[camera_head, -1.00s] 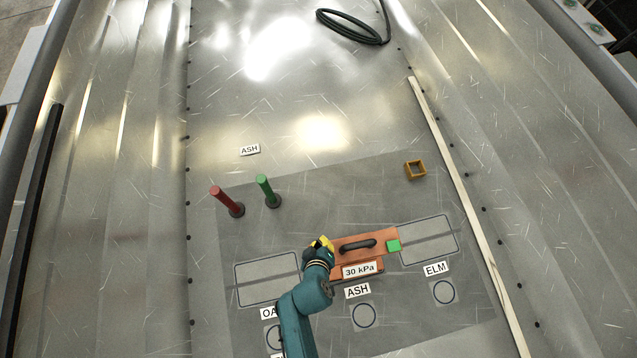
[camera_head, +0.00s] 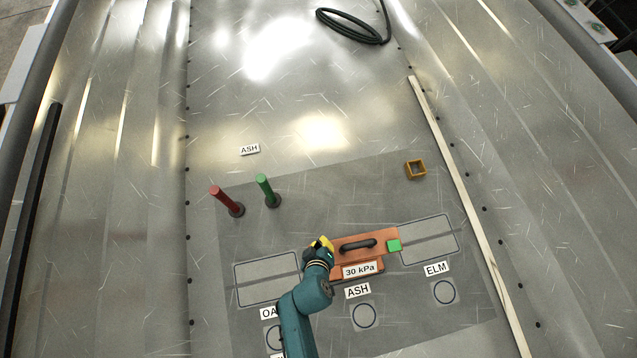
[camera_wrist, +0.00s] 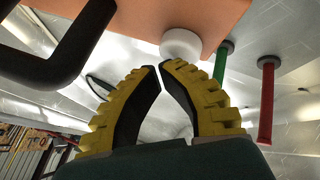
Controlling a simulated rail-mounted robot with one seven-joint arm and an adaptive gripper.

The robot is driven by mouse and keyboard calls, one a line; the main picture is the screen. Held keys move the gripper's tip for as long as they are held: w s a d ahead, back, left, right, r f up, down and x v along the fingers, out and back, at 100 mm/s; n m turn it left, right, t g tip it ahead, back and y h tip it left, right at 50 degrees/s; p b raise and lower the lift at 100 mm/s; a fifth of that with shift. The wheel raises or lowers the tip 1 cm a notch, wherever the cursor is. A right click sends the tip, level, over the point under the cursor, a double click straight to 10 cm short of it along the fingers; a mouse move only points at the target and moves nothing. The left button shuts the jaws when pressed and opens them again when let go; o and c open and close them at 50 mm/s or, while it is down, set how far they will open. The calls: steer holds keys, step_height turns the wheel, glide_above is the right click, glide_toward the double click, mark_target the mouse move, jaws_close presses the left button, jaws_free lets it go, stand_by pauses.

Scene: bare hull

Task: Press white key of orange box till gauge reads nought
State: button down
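The orange box (camera_head: 365,234) lies on the dark mat, with a black handle (camera_head: 358,246) on top. Its front gauge (camera_head: 359,270) reads 30 kPa. My gripper (camera_head: 322,243), with yellow-backed fingers, is at the box's left end and hides the key there. In the wrist view, the white key (camera_wrist: 181,44) shows as a round knob on the orange box (camera_wrist: 195,14). My gripper (camera_wrist: 161,67) is shut, its tips together and empty. The tips overlap the key's near edge; I cannot tell whether they touch it.
A red post (camera_head: 225,199) and a green post (camera_head: 267,189) stand behind left. A small yellow-brown square frame (camera_head: 415,170) lies behind right. Outlined pads flank the box; an ASH label (camera_head: 358,291) lies in front. A wooden strip (camera_head: 468,213) runs along the right.

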steer(key=shift+f, duration=0.5)
stand_by(0.5)
steer(key=shift+r+p, duration=1.05)
step_height(320, 180, up, 5)
steer(key=p, duration=0.5)
steer(key=shift+r, duration=0.1)
stand_by(0.4)
